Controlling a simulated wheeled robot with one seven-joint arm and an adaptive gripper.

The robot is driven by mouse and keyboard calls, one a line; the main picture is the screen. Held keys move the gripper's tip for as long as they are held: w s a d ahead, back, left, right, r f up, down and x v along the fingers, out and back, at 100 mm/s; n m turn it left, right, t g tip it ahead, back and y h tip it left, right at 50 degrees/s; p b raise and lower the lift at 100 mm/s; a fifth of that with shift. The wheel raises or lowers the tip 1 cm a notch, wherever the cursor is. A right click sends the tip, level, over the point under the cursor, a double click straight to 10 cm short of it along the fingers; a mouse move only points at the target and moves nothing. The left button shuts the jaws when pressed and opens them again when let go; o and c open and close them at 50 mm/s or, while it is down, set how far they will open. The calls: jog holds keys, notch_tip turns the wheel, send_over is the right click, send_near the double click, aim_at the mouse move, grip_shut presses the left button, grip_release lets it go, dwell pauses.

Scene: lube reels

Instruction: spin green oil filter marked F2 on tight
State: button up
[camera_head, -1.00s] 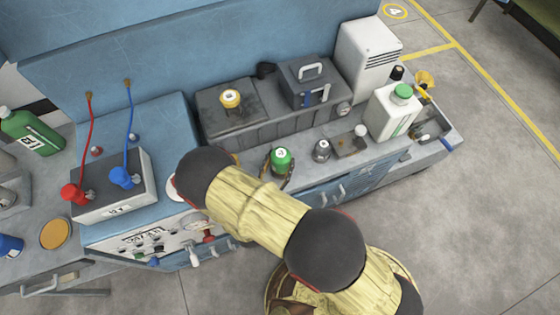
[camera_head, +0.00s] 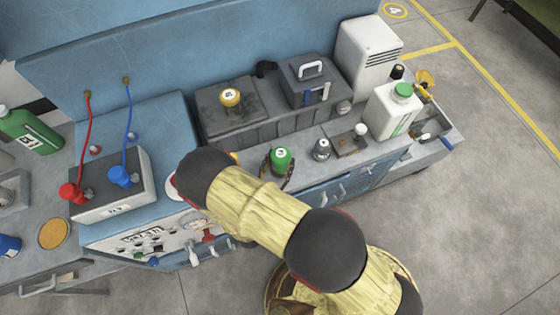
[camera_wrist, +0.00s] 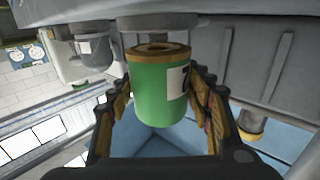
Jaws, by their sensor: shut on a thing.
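The green oil filter (camera_head: 281,161) stands over the bench ledge, with a white label on its top that is too small to read. In the wrist view the green filter (camera_wrist: 160,98) has a tan rim and a dark-marked white label on its side, only partly in sight. My gripper (camera_wrist: 164,118) is shut around its sides, one finger on each side. The rim end faces a round grey mount (camera_wrist: 158,24). A gap with a dark stud appears between rim and mount. In the head view my fingers show beside the filter, and my arm hides part of the ledge.
A dark grey filter-like part (camera_head: 321,149) stands to the right, with a small tray (camera_head: 350,146) and a white jug with a green cap (camera_head: 392,112) beyond. A grey block with a yellow-capped part (camera_head: 230,98) rises behind. The battery-like box (camera_head: 112,190) stands at left.

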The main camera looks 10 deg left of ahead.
aim_at(277, 170)
jog(key=shift+f+b, duration=0.45)
jog(key=shift+f, duration=0.2)
jog(key=o, duration=1.6)
jog(key=shift+o, duration=0.2)
jog(key=shift+s+a, duration=0.25)
jog(key=shift+s, duration=1)
jog(key=shift+s+a, duration=0.2)
jog(key=shift+s, duration=1)
jog(key=shift+s+a, duration=0.25)
jog(key=shift+s, duration=1)
jog(key=shift+s+f, duration=0.1)
